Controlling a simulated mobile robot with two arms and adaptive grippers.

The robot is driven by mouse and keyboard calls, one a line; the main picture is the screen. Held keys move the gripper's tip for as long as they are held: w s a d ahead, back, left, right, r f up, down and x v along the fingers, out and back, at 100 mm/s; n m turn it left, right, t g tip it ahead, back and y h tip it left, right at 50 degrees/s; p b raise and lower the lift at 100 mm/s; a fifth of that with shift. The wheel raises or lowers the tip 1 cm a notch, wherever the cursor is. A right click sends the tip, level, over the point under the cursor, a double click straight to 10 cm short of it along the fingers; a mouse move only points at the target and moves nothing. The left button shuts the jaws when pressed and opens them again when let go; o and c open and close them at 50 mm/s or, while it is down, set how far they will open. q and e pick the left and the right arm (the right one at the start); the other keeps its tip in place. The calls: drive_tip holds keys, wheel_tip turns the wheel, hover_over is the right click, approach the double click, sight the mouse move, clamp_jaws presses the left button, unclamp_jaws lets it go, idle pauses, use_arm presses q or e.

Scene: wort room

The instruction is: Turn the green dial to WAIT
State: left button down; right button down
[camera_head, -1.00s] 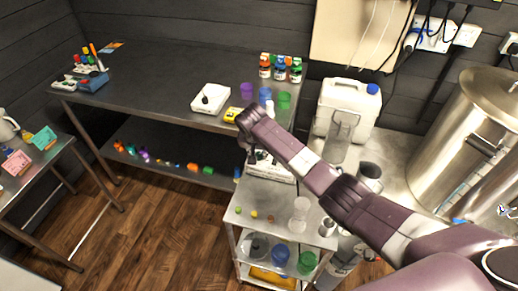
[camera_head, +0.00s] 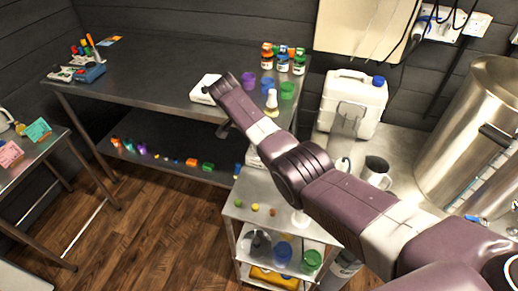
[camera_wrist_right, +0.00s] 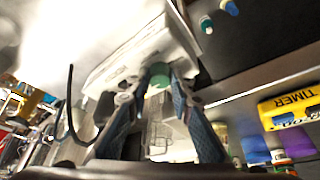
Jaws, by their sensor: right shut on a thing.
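The green dial (camera_wrist_right: 159,80) shows in the right wrist view, on the front of a white device (camera_wrist_right: 145,50). My right gripper (camera_wrist_right: 160,76) has its two fingertips on either side of the dial and is shut on it. The dial's markings and the word WAIT cannot be read. In the head view my right arm comes in from the right and hides the gripper's fingertips, the dial and most of the device there. My left gripper is not in view.
A yellow timer (camera_wrist_right: 290,108) is right of the gripper in the wrist view. In the head view, purple, blue and green cups (camera_head: 287,90) and several bottles (camera_head: 299,66) stand on the steel table. A white jerrycan (camera_head: 352,103) and metal pot (camera_head: 478,125) stand at right.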

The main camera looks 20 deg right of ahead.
drive_tip(key=shift+m+b, duration=0.5)
drive_tip(key=shift+r, duration=0.1)
drive_tip(key=c, duration=1.7)
unclamp_jaws()
drive_tip(key=v, duration=1.2)
drive_tip(key=shift+w+a, duration=0.1)
drive_tip(key=shift+w, duration=0.1)
